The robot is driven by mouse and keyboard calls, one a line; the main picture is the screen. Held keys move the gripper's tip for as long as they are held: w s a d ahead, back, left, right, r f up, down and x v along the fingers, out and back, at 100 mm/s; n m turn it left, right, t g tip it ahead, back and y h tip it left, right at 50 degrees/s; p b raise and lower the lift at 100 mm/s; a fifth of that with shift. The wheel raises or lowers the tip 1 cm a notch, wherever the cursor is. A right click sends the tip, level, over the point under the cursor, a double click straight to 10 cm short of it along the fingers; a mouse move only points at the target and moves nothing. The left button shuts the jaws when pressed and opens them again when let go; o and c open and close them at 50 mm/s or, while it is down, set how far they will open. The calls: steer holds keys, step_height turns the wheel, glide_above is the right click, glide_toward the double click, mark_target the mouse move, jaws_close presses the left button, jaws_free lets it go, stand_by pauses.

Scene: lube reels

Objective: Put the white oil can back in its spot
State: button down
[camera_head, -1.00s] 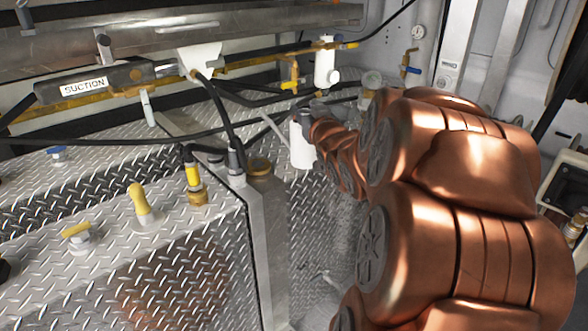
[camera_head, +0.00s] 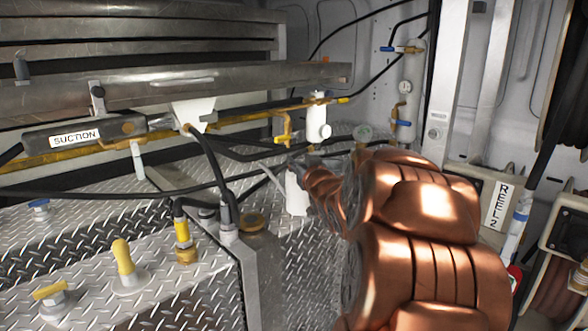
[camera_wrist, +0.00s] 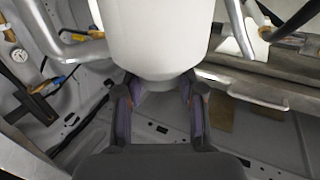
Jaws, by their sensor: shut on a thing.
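The white oil can (camera_head: 297,192) is upright in my gripper, in the middle of the head view, above the diamond-plate deck. A thin light spout seems to slant up left from its top. My gripper (camera_head: 306,164) is shut on its upper part, and my copper-coloured arm reaches in from the right. In the wrist view, the oil can's white body (camera_wrist: 152,35) fills the top centre, with the gripper fingers (camera_wrist: 156,95) on both sides of it. The can's base is small in the head view, and I cannot tell whether it touches anything. I cannot make out its spot.
A white cylindrical fitting (camera_head: 318,122) on yellow piping stands behind the can. A black hose (camera_head: 212,160) and brass-and-yellow fittings (camera_head: 183,240) are to the left. A REEL 2 panel (camera_head: 500,205) is at the right.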

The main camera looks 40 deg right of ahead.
steer(key=w+d+f, duration=0.3)
steer(key=w+f, duration=0.1)
steer(key=w, duration=0.2)
steer(key=shift+d, duration=0.3)
steer(key=shift+f, duration=0.25)
steer(key=c, duration=0.7)
jaws_free()
steer(key=shift+r, duration=0.15)
steer(key=v, duration=1.2)
